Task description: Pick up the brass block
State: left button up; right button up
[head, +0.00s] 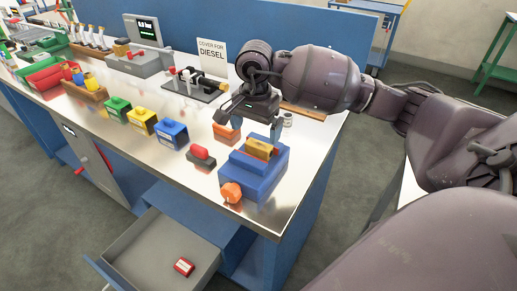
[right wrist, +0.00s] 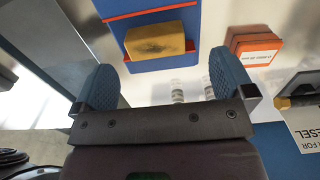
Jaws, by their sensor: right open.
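The brass block (head: 260,148) sits on top of a blue stepped fixture (head: 262,182) near the table's right end. In the right wrist view the brass block (right wrist: 162,41) lies ahead of and between the lines of my fingers, apart from them. My right gripper (head: 249,124) is above and just behind the block in the head view. It is open, and its two blue-padded fingers (right wrist: 161,82) have nothing between them. My left gripper is not in view.
An orange block (head: 226,132) stands close beside the fixture, with an orange knob (head: 231,192) at its front. A red-topped dark block (head: 201,155) is to the left. A black device (head: 194,84) and a DIESEL sign (head: 212,57) stand behind. An open drawer (head: 158,250) juts out below.

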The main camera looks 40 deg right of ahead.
aim_at(258, 145)
jog(key=shift+s+f, duration=0.2)
jog(key=shift+f, duration=1.25)
jog(key=shift+s+f, duration=0.15)
jog(key=shift+f, duration=1.25)
jog(key=c, duration=1)
jog(key=shift+r, duration=0.1)
jog(key=shift+c, duration=0.7)
jog(key=shift+r, duration=0.1)
